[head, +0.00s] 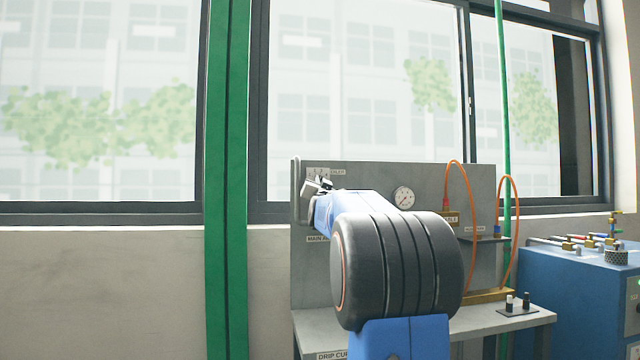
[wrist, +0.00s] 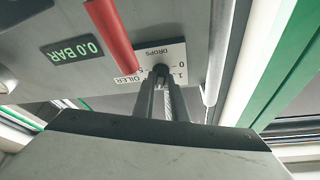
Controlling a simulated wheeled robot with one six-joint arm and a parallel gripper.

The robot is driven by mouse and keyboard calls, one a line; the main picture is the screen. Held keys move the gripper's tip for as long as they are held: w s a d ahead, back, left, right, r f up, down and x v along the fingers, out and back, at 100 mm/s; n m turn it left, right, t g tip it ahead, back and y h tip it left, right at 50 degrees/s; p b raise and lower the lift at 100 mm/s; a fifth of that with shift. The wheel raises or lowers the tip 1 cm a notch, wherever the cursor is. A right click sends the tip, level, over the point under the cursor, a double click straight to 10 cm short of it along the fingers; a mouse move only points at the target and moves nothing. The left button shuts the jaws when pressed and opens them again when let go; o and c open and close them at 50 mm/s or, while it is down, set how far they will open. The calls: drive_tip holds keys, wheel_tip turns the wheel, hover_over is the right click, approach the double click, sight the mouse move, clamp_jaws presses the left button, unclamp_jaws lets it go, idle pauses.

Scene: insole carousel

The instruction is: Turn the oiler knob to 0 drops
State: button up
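The oiler knob (wrist: 160,70) is a small dark knob on a white label plate (wrist: 176,55) in the wrist view, where the lettering appears upside down. The plate reads DROPS and OILER, with 0 and 1 marks beside the knob. My gripper (wrist: 161,79) reaches up to the knob, its two dark fingers apart with a narrow gap between them. The tips overlap the knob, so I cannot tell whether they touch it or where its pointer stands. In the head view my gripper (head: 318,186) is at the panel's upper left, and the knob cannot be made out.
A red bar (wrist: 111,35) and a 0.0 BAR display (wrist: 72,49) are close to the plate. The grey panel (head: 380,178) carries a round gauge (head: 404,197) and orange hoses (head: 470,205). A blue cabinet (head: 570,300) stands at right.

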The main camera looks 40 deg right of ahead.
clamp_jaws()
drive_tip(key=shift+n+t, duration=0.3)
drive_tip(key=shift+n, duration=0.2)
drive_tip(key=n+y, duration=0.3)
drive_tip(key=n, duration=0.6)
drive_tip(key=n+y, duration=0.4)
drive_tip(key=n, duration=0.6)
drive_tip(key=r+n+y, duration=0.1)
drive_tip(key=n+y, duration=0.3)
drive_tip(key=n, duration=0.6)
drive_tip(key=shift+s+d, duration=0.25)
drive_tip(key=shift+d, duration=0.15)
drive_tip(key=shift+f+y, duration=0.1)
drive_tip(key=shift+y, duration=0.2)
